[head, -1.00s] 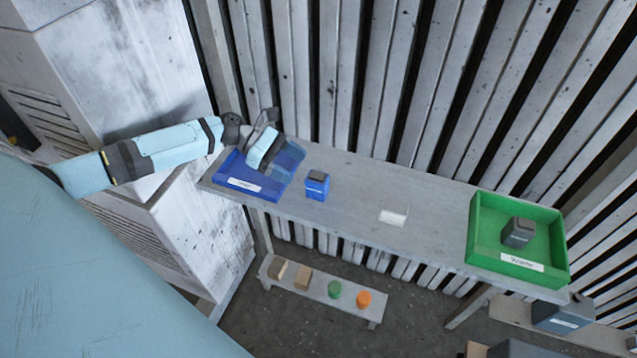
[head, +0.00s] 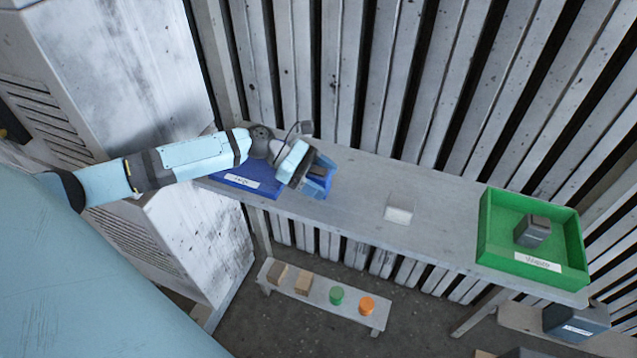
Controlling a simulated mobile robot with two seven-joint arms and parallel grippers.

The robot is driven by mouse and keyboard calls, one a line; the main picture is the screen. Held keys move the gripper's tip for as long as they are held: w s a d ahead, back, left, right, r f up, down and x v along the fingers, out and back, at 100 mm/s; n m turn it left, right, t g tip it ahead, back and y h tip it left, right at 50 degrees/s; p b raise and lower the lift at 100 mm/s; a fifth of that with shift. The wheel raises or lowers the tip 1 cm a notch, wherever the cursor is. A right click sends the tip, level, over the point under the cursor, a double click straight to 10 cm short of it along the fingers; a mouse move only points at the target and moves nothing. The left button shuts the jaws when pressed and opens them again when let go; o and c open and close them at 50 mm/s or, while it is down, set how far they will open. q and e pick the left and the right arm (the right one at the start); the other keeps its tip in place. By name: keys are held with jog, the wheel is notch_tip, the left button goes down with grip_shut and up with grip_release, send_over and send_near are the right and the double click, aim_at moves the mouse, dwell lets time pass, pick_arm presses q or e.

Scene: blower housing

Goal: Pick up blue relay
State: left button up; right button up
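The blue relay (head: 317,183), a small blue block with a dark top, is on the grey table, just right of the blue tray (head: 247,180). My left gripper (head: 319,174) is over the relay from its upper left, with its fingers around the relay's top. The hand partly hides the relay. I cannot tell whether the fingers touch it or have closed on it. My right gripper is not in view.
A green tray (head: 490,225) with a dark grey block (head: 532,231) stands at the table's right end. A small white item (head: 399,209) lies mid-table. A low bench (head: 317,299) below holds several small blocks and cylinders. A slatted wall stands behind the table.

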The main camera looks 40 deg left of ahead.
pick_arm(q)
jog(key=c, duration=0.9)
